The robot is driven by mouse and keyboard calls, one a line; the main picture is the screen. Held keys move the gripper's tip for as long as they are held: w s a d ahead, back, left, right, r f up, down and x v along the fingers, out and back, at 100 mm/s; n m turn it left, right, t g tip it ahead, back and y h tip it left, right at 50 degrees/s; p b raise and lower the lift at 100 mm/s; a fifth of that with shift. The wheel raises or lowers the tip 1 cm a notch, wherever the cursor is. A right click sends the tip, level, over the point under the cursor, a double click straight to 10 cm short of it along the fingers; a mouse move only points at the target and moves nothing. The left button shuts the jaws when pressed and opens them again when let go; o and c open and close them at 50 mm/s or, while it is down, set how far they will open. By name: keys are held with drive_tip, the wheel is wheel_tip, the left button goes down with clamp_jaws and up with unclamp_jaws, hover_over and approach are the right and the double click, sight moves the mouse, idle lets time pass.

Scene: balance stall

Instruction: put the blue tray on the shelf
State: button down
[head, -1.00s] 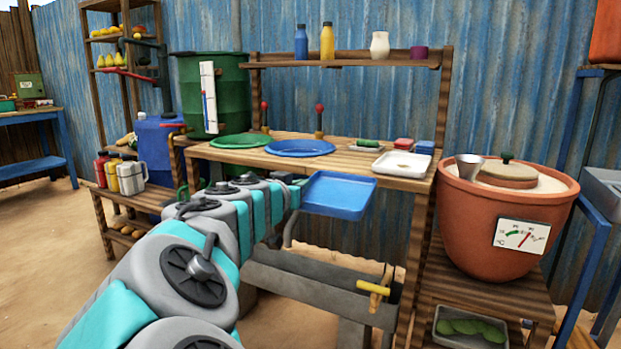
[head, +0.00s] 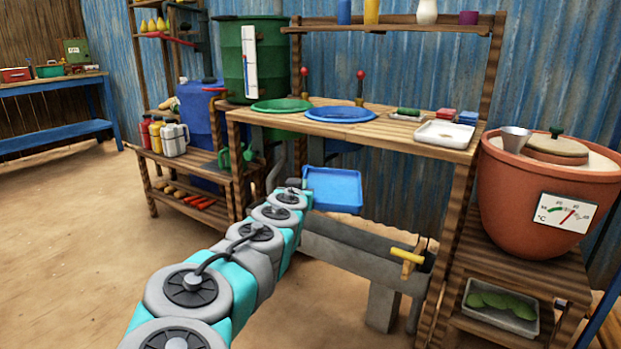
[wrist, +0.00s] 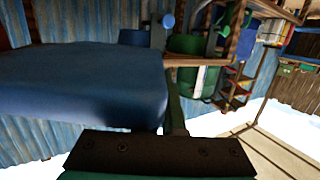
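The blue tray (head: 333,190) is a shallow rectangle held out at the end of my arm, in front of and below the worktop's front edge in the head view. My gripper (head: 303,190) is at its left side and appears shut on it; the fingertips are hidden. In the wrist view the tray (wrist: 80,90) fills the left side, close to the dark gripper part at the bottom. The wooden shelf (head: 395,27) runs above the worktop at the back. It holds a blue bottle (head: 344,12), a yellow bottle (head: 371,11), a white vase (head: 427,12) and a purple cup (head: 468,17).
A clay pot (head: 530,195) stands right, a green barrel (head: 250,60) left. A grey trough (head: 360,250) is below. Sandy floor is clear at left.

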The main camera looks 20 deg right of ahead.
drive_tip(key=w+a+f+n+t+y, duration=0.1)
drive_tip(key=w+a+f+n+y, duration=0.4)
drive_tip(key=w+a+f+y, duration=0.2)
wheel_tip(320, 180, down, 2)
drive_tip(key=shift+w+a+f+t, duration=0.1)
drive_tip(key=shift+w+a+t, duration=0.2)
drive_tip(key=shift+w, duration=0.6)
drive_tip(key=shift+d, duration=0.1)
